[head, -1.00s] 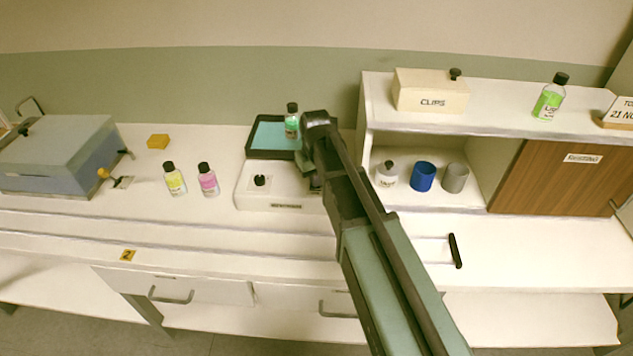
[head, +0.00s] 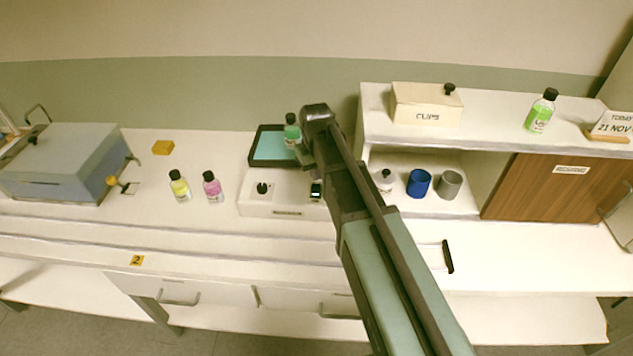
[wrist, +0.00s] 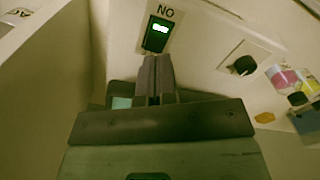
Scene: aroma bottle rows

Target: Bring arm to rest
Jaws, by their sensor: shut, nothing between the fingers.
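My arm reaches from the lower right up to the middle of the head view. In the wrist view my gripper (wrist: 158,68) is shut and empty, its two fingers pressed together. The fingertips appear close to a white device with a lit green display (wrist: 156,34); whether they touch it I cannot tell. In the head view my arm hides the gripper and part of the device (head: 268,201), whose dark knob (head: 263,188) shows. A green bottle (head: 292,131) with a black cap stands at the right of the teal-topped tray (head: 258,157) behind the device.
A yellow bottle (head: 180,187) and a pink bottle (head: 213,188) stand left of the device. A shelf (head: 480,127) at the right holds a clips box (head: 425,107) and a light green bottle (head: 541,113) on top, with a blue cup (head: 418,184) and grey cup (head: 449,185) below.

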